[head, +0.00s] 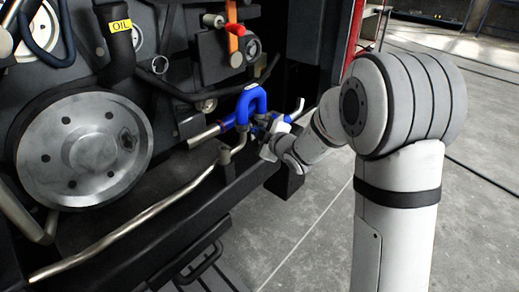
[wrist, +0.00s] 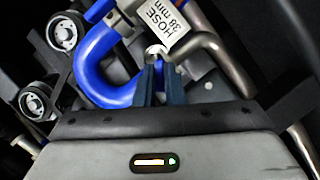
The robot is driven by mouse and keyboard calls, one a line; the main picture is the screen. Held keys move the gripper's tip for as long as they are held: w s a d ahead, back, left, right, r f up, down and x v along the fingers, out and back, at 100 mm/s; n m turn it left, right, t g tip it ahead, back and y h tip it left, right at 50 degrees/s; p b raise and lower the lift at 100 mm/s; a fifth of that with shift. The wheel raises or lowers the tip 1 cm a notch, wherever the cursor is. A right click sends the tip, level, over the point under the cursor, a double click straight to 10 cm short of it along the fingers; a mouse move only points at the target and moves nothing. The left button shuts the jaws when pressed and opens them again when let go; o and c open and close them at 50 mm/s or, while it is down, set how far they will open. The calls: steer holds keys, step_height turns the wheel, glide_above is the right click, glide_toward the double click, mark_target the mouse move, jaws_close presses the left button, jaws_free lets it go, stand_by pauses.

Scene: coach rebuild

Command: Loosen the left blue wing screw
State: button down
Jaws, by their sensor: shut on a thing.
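My gripper (wrist: 158,72) is shut, its two dark fingers close together on a small part beside the blue hose. This looks like a blue wing screw; the fingers hide most of it, and I cannot tell its turn. A round silver end (wrist: 155,51) shows just past the fingertips. The U-shaped blue hose (head: 252,101) is at the centre of the head view; it also curves left of the fingers in the wrist view (wrist: 92,68). In the head view my gripper (head: 271,138) is below and right of the hose, with its fingertips too small to make out.
A white label reading HOSE 38 mm (wrist: 165,22) is above the fingers. A bent metal pipe (wrist: 222,58) is on their right, and two round fittings (wrist: 36,102) are at left. A large grey pulley (head: 82,148) fills the left. Open floor (head: 300,235) lies below.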

steer(key=shift+w+d+f+n+t+y+b, duration=0.2)
steer(key=shift+n+y+b, duration=1.25)
steer(key=shift+n, duration=3.25)
steer(key=shift+s+a+f+n+t+y+b, duration=0.2)
steer(key=shift+n+y+b, duration=1.25)
steer(key=shift+n, duration=3.25)
steer(key=shift+w+d+f+n+t+y+b, duration=0.25)
steer(key=shift+n+y+b, duration=1.15)
steer(key=shift+n, duration=3.3)
steer(key=shift+s+a, duration=0.1)
steer(key=shift+s, duration=0.05)
steer(key=c, duration=1.6)
jaws_free()
steer(key=shift+r, duration=0.1)
steer(key=shift+o, duration=0.2)
